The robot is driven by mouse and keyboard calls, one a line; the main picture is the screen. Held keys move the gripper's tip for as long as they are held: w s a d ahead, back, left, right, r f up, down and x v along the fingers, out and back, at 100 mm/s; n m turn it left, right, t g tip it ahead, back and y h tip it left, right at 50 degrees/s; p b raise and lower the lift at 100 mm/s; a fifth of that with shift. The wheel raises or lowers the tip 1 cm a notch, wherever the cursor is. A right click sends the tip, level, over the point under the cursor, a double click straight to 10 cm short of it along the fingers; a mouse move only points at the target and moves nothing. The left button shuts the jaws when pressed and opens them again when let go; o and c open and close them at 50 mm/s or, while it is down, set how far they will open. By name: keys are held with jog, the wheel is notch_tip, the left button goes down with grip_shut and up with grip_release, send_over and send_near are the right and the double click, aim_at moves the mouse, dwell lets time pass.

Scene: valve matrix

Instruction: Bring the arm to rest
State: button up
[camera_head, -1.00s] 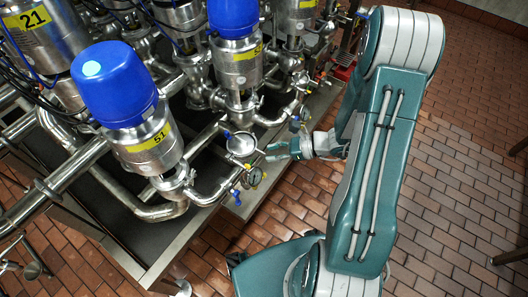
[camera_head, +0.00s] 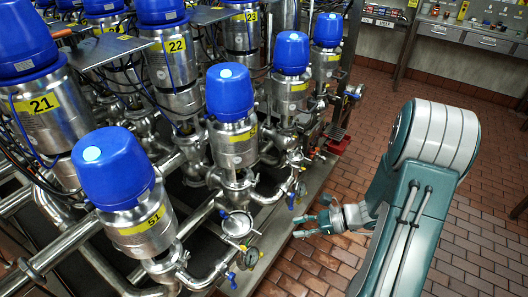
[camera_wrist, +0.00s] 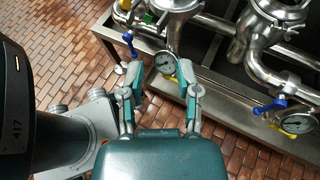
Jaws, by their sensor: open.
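My gripper (camera_head: 318,222) is near the middle of the head view, just right of the valve rack's front edge. In the wrist view my gripper (camera_wrist: 162,92) has its two fingers spread apart with nothing between them. My green and white arm (camera_head: 405,220) comes up from the lower right and bends at a large white-banded joint (camera_head: 440,138). A round pressure gauge (camera_wrist: 164,62) shows beyond the fingertips in the wrist view. I cannot tell the exact gap, but no contact shows.
The valve rack with blue-capped valves, such as valve 51 (camera_head: 130,205) and valve 21 (camera_head: 45,100), fills the left. Pipes and blue-handled taps (camera_wrist: 272,105) line its front. Brick floor (camera_head: 360,160) is open to the right. A workbench (camera_head: 468,30) stands at the back right.

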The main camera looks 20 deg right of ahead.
jog(key=s+a+r+n+h, duration=0.2)
jog(key=s+r+n+h, duration=0.1)
jog(key=r+n, duration=0.4)
jog(key=s+a+r+n+h, duration=0.3)
jog(key=s+r+n+h, duration=0.1)
jog(key=r+n, duration=0.4)
jog(key=s+a+r+n+h, duration=0.3)
jog(key=s+r+n+h, duration=0.1)
jog(key=r+n, duration=0.3)
jog(key=shift+s+r+t+h, duration=0.15)
jog(key=shift+r+t+h, duration=0.3)
jog(key=shift+h, duration=0.35)
dwell(0.8)
